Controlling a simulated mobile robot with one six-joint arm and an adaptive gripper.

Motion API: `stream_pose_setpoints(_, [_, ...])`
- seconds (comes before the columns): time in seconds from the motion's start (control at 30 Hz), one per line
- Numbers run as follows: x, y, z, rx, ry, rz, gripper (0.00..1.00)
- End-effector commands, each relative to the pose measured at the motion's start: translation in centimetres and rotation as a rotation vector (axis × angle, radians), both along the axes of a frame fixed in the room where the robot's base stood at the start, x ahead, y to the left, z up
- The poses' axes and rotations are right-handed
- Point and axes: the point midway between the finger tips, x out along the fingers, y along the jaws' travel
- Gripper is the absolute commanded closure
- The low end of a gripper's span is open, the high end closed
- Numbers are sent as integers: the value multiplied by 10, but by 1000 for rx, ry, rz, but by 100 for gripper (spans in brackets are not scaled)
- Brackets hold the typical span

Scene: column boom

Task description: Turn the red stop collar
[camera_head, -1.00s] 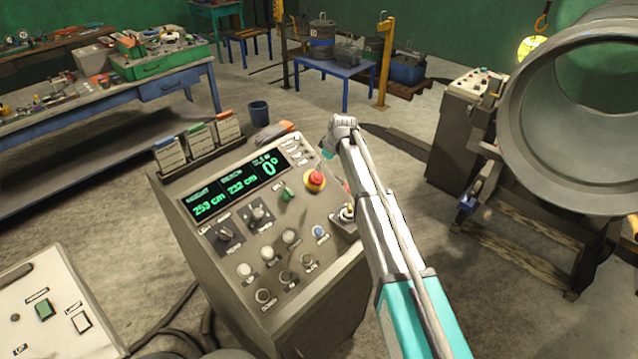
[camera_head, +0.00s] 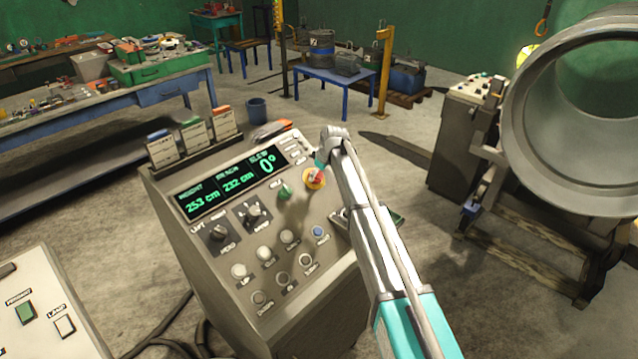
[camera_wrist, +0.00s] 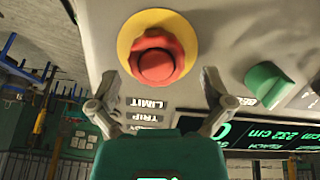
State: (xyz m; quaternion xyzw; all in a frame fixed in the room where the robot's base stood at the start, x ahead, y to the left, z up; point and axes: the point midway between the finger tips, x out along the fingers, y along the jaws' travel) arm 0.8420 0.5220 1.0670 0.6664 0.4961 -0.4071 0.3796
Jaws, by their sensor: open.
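The red stop collar (camera_wrist: 158,38) is a round red ring around a red push button, on a yellow disc on the sloped control panel. In the head view the red stop (camera_head: 315,177) sits at the panel's upper right, partly covered by my gripper (camera_head: 321,164). In the wrist view my gripper (camera_wrist: 159,78) is open, with one finger low on each side of the red stop. The fingers appear apart from the collar, and nothing is between them but the panel and the stop's lower edge.
A green knob (camera_wrist: 274,83) sits beside the stop. The display (camera_head: 230,183) reads 253 cm, 232 cm and 0°. Several knobs and buttons cover the lower panel. A large grey pipe (camera_head: 520,130) stands at right, and a second panel (camera_head: 45,315) at lower left.

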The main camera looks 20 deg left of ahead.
Motion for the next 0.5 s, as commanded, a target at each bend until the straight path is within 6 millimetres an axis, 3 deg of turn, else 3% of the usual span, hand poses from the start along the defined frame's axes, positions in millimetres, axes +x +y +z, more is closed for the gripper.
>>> stream_pose_setpoints(0.2, [3, 6, -18, 0, 0, 0, 0])
stream_pose_setpoints(0.5, [5, 10, -26, 0, 0, 0, 0])
